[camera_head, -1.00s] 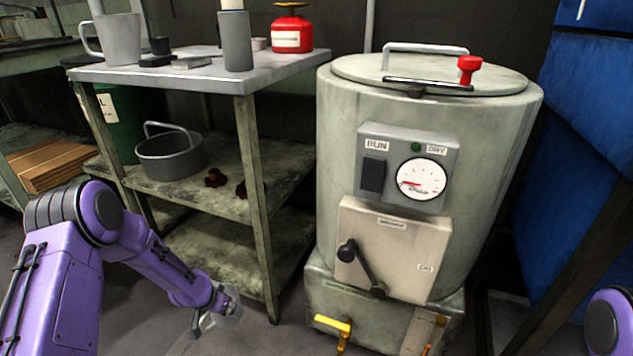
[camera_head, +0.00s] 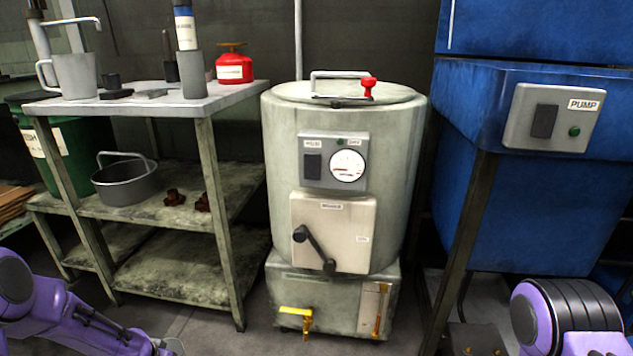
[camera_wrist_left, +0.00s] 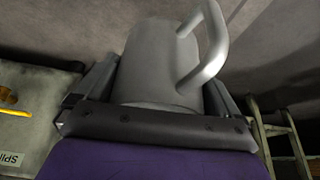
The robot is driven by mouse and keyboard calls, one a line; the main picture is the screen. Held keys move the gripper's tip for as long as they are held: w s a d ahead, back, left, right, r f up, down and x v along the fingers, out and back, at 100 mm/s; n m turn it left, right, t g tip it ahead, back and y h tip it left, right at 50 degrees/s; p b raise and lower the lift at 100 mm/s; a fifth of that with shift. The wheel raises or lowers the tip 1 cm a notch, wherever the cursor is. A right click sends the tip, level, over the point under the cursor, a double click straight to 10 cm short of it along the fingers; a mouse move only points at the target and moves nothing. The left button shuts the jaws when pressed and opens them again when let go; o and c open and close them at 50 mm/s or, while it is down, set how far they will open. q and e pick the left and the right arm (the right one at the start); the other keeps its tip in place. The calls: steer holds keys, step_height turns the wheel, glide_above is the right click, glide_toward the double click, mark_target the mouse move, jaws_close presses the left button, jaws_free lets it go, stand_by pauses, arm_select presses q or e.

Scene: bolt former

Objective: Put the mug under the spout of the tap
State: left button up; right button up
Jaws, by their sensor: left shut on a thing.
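My left gripper (camera_wrist_left: 160,78) is shut on a grey metal mug (camera_wrist_left: 150,62) in the left wrist view. The mug's loop handle points up and right in that picture. In the head view the left gripper (camera_head: 168,347) is at the bottom edge, mostly cut off, left of the tap and low near the floor. The yellow tap (camera_head: 297,311) is at the foot of the round grey machine (camera_head: 240,232). The tap also shows at the left edge of the left wrist view (camera_wrist_left: 8,97), apart from the mug. My right gripper is out of view.
A steel shelf table (camera_head: 205,105) stands left of the machine, with another grey jug (camera_head: 75,76) and a red can (camera_head: 234,66) on top. A pan (camera_head: 125,183) sits on its shelf. A blue tank (camera_head: 560,220) is at right. Floor before the tap looks clear.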

arm_select(q)
steer(key=w+d+r+p, duration=0.2)
steer(key=w+d+r, duration=0.1)
steer(key=d+r, duration=0.95)
steer(key=w+d+r+p, duration=0.25)
steer(key=d+r, duration=0.75)
steer(key=r, duration=0.6)
steer(key=w+r+p+v, duration=0.1)
steer(key=w+p+v, duration=0.2)
steer(key=p+v, duration=1.4)
steer(key=w+r+p+v, duration=0.1)
steer(key=w+p+v, duration=0.1)
steer(key=p+v, duration=1.5)
steer(key=p, duration=0.2)
steer(key=shift+w+a+p, duration=0.3)
steer(key=shift+w, duration=0.1)
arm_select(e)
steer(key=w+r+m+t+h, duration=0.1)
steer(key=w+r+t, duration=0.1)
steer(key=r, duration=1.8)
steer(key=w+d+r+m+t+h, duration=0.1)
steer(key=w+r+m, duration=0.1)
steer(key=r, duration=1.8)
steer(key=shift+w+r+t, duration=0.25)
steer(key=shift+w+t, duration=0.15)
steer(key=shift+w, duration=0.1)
arm_select(q)
steer(key=shift+r, duration=0.15)
steer(key=shift+d, duration=0.1)
